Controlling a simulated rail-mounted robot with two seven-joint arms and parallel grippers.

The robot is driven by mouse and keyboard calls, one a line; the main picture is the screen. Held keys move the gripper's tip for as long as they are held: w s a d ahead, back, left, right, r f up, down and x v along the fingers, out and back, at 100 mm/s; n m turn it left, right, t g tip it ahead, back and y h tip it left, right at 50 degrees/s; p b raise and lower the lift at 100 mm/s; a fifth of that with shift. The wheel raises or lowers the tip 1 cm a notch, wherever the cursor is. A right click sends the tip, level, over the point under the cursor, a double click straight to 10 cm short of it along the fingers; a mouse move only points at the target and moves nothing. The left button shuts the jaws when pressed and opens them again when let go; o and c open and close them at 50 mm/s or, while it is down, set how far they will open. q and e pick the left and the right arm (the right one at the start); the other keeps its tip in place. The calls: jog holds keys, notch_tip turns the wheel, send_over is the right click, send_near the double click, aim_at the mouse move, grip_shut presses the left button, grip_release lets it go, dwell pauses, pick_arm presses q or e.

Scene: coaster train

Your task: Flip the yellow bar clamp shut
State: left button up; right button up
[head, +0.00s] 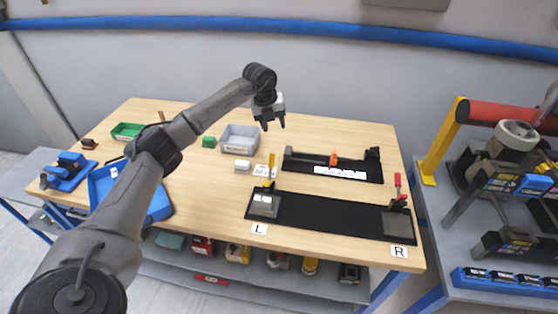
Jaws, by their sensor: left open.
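The yellow bar clamp (271,172) stands at the left end of the black base board, by the card marked L. Its yellow handle points upright. A grey block (264,204) sits right in front of it on the board. My left gripper (274,127) is open and empty, pointing down above the table, beyond the yellow handle in the picture and apart from it. My right gripper is not in view.
A red-handled clamp (398,187) stands upright at the board's right end, by the R card. A second black fixture (330,165) with an orange piece lies behind. A grey bin (240,138) and a blue tray (160,207) stand left. Bare wood lies front left.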

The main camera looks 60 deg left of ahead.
aim_at(271, 157)
pick_arm(q)
jog(key=f+m, duration=0.1)
jog(key=f, duration=0.3)
jog(key=s+d+f+m+g+b, duration=0.1)
jog(key=f+m, duration=0.1)
jog(key=f, duration=0.2)
jog(key=s+f+m+g, duration=0.1)
jog(key=f, duration=0.4)
jog(key=shift+s+d+h, duration=0.1)
jog(key=shift+d+h, duration=0.25)
jog(key=shift+h, duration=0.05)
jog(key=shift+f, duration=0.6)
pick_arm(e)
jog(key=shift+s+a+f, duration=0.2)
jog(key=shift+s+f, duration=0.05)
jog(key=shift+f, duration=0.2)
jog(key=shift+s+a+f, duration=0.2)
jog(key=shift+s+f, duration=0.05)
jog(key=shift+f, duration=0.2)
pick_arm(q)
jog(key=shift+c, duration=0.2)
grip_shut()
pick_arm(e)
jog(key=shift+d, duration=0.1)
